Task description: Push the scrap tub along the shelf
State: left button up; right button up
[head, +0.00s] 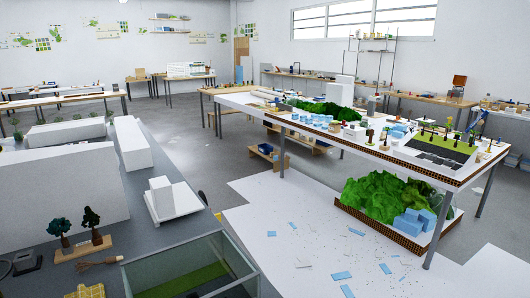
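Neither of my grippers is in view. I cannot pick out the scrap tub for sure. Wall shelves (170,18) hang high on the far wall with small items on them, too small to tell apart. A metal rack (376,51) stands at the back right above a long bench. An open-topped, clear-walled case (245,286) with a green sheet inside stands at the bottom of the head view, on the near grey table (150,215).
The near table also holds white blocks (131,144), a white building model (174,200) and model trees on a wooden base (83,250). A long landscape-model table (395,160) stands right. Blue and white scraps (341,276) litter the floor sheet. Grey floor between the tables is open.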

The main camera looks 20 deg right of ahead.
aim_at(265, 148)
jog(key=i+l+z, duration=0.25)
jog(key=l+z, duration=0.2)
jog(key=i+l+z, duration=0.45)
jog(key=l, duration=0.15)
jog(key=i+l+z, duration=0.45)
jog(key=i+l+u, duration=0.1)
jog(key=i, duration=0.25)
jog(key=i+l, duration=0.15)
jog(key=i, duration=0.2)
jog(key=i+j+u, duration=0.2)
jog(key=i+u, duration=0.15)
jog(key=u, duration=0.15)
jog(key=i+j+u, duration=0.1)
jog(key=i+u, duration=0.4)
jog(key=i+l+u, duration=0.1)
jog(key=i+u, duration=0.2)
jog(key=u, duration=0.15)
jog(key=i+u, duration=0.2)
jog(key=i, duration=3.15)
jog(key=i+z, duration=0.3)
jog(key=i, duration=0.55)
jog(key=i+j+z, duration=0.1)
jog(key=i+z, duration=0.2)
jog(key=i, duration=0.6)
jog(key=i+z, duration=0.35)
jog(key=i+j+z, duration=0.2)
jog(key=i+z, duration=0.15)
jog(key=i, duration=0.2)
jog(key=i+j+z, duration=0.7)
jog(key=i, duration=0.1)
